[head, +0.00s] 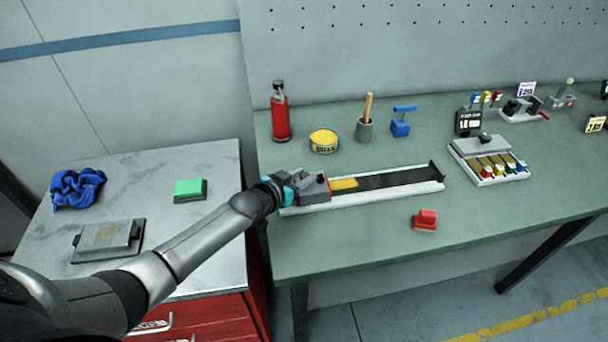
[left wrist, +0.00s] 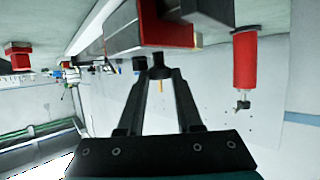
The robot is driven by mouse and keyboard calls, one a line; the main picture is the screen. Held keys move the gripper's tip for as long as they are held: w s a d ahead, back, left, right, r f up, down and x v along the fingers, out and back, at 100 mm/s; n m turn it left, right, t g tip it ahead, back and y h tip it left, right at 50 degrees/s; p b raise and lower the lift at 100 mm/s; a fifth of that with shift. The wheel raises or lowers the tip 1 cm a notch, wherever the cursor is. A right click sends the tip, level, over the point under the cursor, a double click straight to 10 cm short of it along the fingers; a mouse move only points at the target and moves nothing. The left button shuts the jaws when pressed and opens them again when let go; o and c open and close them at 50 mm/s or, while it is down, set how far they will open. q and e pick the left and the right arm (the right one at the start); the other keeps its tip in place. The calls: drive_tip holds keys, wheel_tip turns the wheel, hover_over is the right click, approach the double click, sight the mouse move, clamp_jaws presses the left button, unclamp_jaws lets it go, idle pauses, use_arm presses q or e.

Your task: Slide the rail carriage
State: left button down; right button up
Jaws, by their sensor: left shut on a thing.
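The rail (head: 405,191) is a long pale track with a dark top, lying across the front of the green bench. The rail carriage (head: 316,188), a grey block with red trim, sits at its left end, beside a yellow patch (head: 344,184) on the track. My left gripper (head: 297,187) reaches in from the left and is shut on the carriage. In the left wrist view, which is upside down, the fingers (left wrist: 155,66) close together next to the carriage's red part (left wrist: 166,28). The exact grip point is partly hidden. My right gripper is not in view.
A red block (head: 425,220) lies in front of the rail. Behind it stand a red bottle (head: 280,115), a yellow tin (head: 324,140), a grey cup (head: 364,130) and a blue-handled block (head: 400,127). A tray (head: 490,178) with coloured pieces is at right. The track right of the carriage is clear.

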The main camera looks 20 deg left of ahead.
use_arm(q)
drive_tip(key=shift+s+a, duration=0.2)
drive_tip(key=shift+a, duration=0.05)
drive_tip(key=c, duration=0.6)
unclamp_jaws()
drive_tip(key=shift+s, duration=0.1)
drive_tip(key=p+v, duration=0.2)
drive_tip(key=v, duration=1.3)
drive_tip(key=shift+r+p, duration=0.15)
drive_tip(key=shift+p, duration=0.2)
